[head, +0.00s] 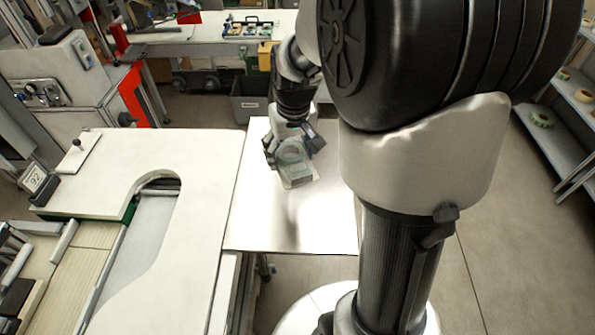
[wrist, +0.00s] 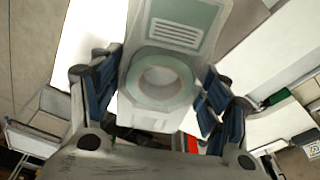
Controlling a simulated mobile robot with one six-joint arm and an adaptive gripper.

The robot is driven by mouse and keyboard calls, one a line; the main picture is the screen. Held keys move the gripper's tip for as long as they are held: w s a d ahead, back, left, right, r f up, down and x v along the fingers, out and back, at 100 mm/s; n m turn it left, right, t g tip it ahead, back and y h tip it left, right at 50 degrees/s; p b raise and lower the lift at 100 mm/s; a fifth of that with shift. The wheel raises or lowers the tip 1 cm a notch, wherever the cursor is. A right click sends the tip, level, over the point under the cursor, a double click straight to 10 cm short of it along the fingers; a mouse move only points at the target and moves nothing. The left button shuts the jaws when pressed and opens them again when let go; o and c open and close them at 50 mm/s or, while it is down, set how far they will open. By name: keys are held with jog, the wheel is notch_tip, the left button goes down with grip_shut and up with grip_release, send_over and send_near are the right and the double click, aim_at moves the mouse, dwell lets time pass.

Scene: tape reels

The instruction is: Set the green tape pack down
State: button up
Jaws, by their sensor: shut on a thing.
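The green tape pack (wrist: 182,22) is a pale green roll in a clear bag with a printed label. It also shows in the head view (head: 299,177), hanging below the fingers over the steel table (head: 290,229). My gripper (wrist: 157,97) is shut on the pack, with blue-padded fingers on both sides of it. In the head view my gripper (head: 291,147) is above the far half of the table. I cannot tell the exact gap between pack and table top. Part of the pack is hidden behind the fingers.
The steel table top is bare around the pack. A white machine table (head: 190,226) with a curved cutout adjoins on the left. A grey bin (head: 248,105) stands on the floor behind. A back bench (head: 215,47) holds a tray of rolls (head: 247,30). Shelves (head: 560,150) stand at right.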

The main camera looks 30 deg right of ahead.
aim_at(292, 203)
notch_tip(292, 203, down, 20)
jog(key=b, duration=0.5)
jog(key=shift+d+r, duration=0.1)
jog(key=shift+r, duration=0.15)
jog(key=shift+f, duration=0.25)
jog(key=o, duration=1.2)
jog(key=shift+r, duration=0.1)
